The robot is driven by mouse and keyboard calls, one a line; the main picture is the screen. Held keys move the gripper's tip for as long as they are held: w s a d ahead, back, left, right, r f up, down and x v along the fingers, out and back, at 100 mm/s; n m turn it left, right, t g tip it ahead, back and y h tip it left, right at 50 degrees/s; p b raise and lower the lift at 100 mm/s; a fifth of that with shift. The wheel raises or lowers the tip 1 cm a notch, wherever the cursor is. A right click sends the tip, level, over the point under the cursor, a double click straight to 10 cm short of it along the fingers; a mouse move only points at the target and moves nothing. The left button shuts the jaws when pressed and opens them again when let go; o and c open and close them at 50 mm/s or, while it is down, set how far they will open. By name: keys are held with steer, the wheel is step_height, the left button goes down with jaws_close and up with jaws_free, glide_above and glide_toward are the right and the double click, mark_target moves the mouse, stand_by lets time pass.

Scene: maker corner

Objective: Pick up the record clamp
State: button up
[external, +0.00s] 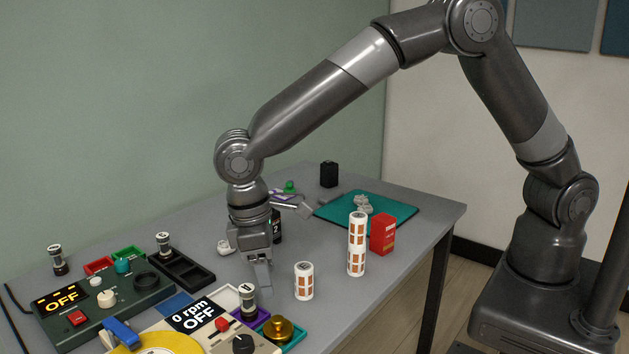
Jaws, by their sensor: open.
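A gold, round, knob-topped piece (278,328), which looks like the record clamp, sits in a small teal tray (297,338) at the front of the table. My gripper (262,283) points down above the table, behind and slightly left of the gold piece in the picture. It is open, with nothing seen between its fingers, though the fingers partly overlap from this angle. The turntable (262,345), with a yellow record (165,344) and a display reading "0 rpm OFF", is beside the tray, cut off by the bottom edge.
A jar (247,300) stands in a purple tray close to my gripper. An orange-and-white cylinder (304,281) stands to the right, with a taller stack (357,243) and a red box (383,234) behind. A green control box (105,305) is at left. Bare table lies around the short cylinder.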

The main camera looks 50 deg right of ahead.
mark_target(277, 318)
steer(key=f, duration=0.7)
steer(key=s+d+f, duration=0.1)
steer(key=f, duration=0.3)
steer(key=shift+s, duration=0.1)
steer(key=c, duration=0.8)
